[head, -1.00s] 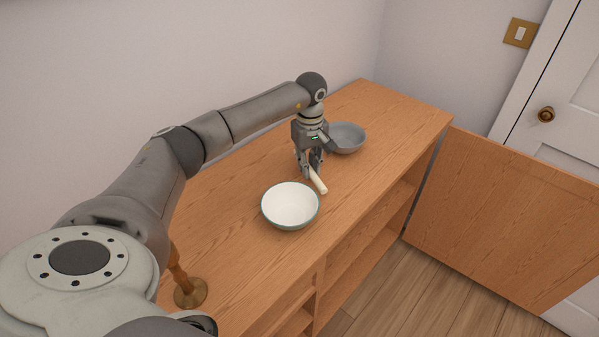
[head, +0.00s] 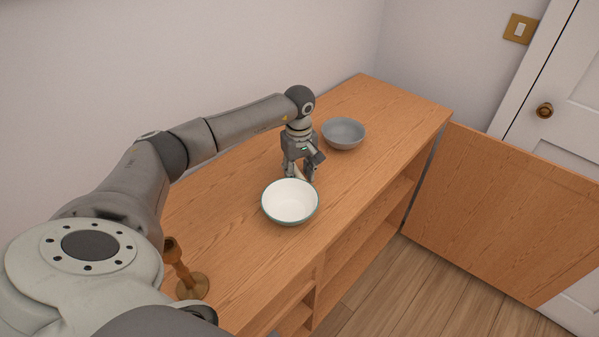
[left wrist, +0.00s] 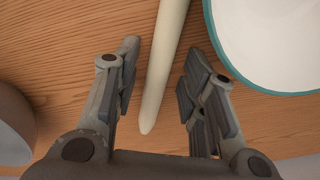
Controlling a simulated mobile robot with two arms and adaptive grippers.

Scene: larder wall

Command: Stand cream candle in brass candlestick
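The cream candle (left wrist: 160,70) lies on the wooden top between the fingers of my left gripper (left wrist: 163,58) in the left wrist view, with a gap on both sides. My left gripper is open around it, low over the top. In the head view, my left gripper (head: 300,175) is just behind the white bowl and hides most of the candle. The brass candlestick (head: 181,270) stands upright at the near left, its side partly hidden by my arm. Its top looks empty. My right gripper is out of view.
The white bowl with a teal rim (head: 291,202) is close to my left gripper and also shows in the left wrist view (left wrist: 275,40). A grey bowl (head: 343,133) stands behind to the right. The wooden top (head: 235,245) is clear between white bowl and candlestick.

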